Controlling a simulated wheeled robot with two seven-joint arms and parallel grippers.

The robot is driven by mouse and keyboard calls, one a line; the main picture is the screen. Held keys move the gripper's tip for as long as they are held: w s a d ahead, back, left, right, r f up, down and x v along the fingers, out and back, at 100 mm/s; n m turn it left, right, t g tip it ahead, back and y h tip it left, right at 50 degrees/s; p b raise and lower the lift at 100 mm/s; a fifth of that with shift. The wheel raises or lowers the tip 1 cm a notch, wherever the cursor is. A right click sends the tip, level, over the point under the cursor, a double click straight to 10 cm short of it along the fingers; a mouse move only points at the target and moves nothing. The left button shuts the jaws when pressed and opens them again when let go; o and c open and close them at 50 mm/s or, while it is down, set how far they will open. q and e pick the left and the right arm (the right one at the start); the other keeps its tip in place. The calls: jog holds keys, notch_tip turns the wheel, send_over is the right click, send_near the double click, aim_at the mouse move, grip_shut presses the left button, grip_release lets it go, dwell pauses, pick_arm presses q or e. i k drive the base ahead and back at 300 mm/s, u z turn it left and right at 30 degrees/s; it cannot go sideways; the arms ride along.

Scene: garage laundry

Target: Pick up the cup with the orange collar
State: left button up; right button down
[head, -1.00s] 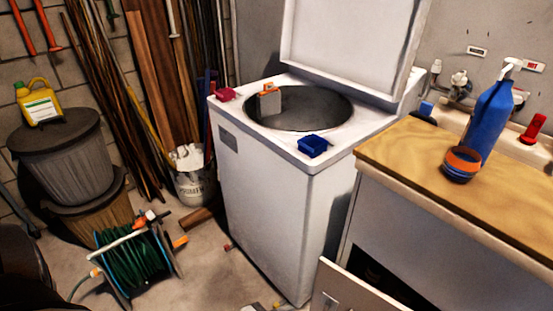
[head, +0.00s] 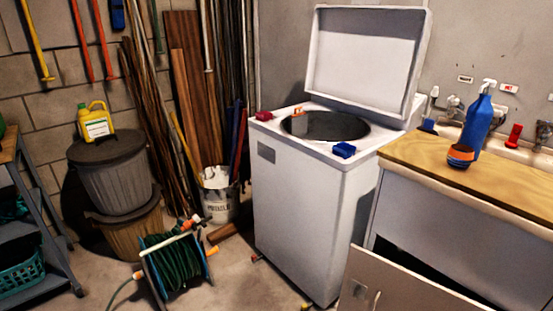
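Neither of my grippers is in the head view.
A white top-loading washer (head: 305,205) stands with its lid up, left of the counter (head: 510,182); a blue object (head: 344,150) sits on its rim. A cabinet door (head: 385,285) hangs open below the counter. A hose reel (head: 175,262) and bins (head: 112,180) stand left.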

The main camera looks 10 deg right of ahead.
aim_at(459, 157)
jog(key=u, duration=0.5)
jog(key=i, duration=1.5)
jog(key=z, duration=0.9)
jog(key=i, duration=1.05)
jog(key=z, duration=1.65)
jog(key=k, duration=0.4)
jog(key=z, duration=2.55)
jog(key=i, duration=1.05)
jog(key=u, duration=0.2)
